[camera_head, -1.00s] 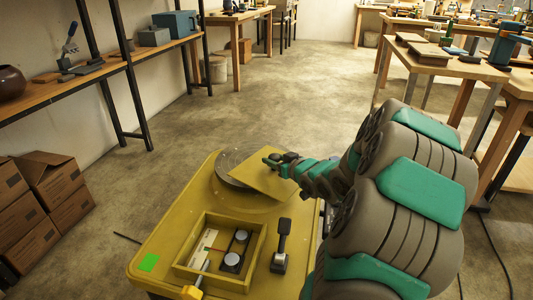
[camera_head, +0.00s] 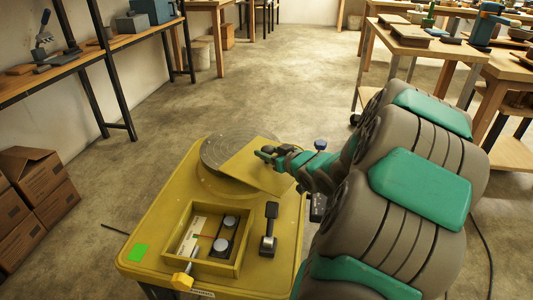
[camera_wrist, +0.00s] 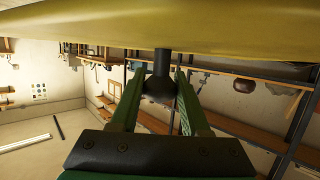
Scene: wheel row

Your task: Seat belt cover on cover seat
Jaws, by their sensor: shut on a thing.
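The belt cover is a flat yellow panel (camera_head: 257,172), held tilted over the far right part of the yellow wheel stand (camera_head: 165,220). In the head view it overlaps the right side of the grey wheel disc (camera_head: 215,152). My gripper (camera_head: 266,154) is at the cover's upper side. In the wrist view the green fingers (camera_wrist: 160,90) are shut on a dark knob (camera_wrist: 161,68) that joins the yellow cover (camera_wrist: 200,30). I cannot make out the cover seat; whether the cover touches the stand is unclear.
An open tray (camera_head: 184,226) with small parts sits on the stand's near half. A dark lever-like part (camera_head: 269,230) stands right of it. Cardboard boxes (camera_head: 35,185) are at left. A shelf (camera_head: 95,65) lines the left wall. Floor beyond the stand is clear.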

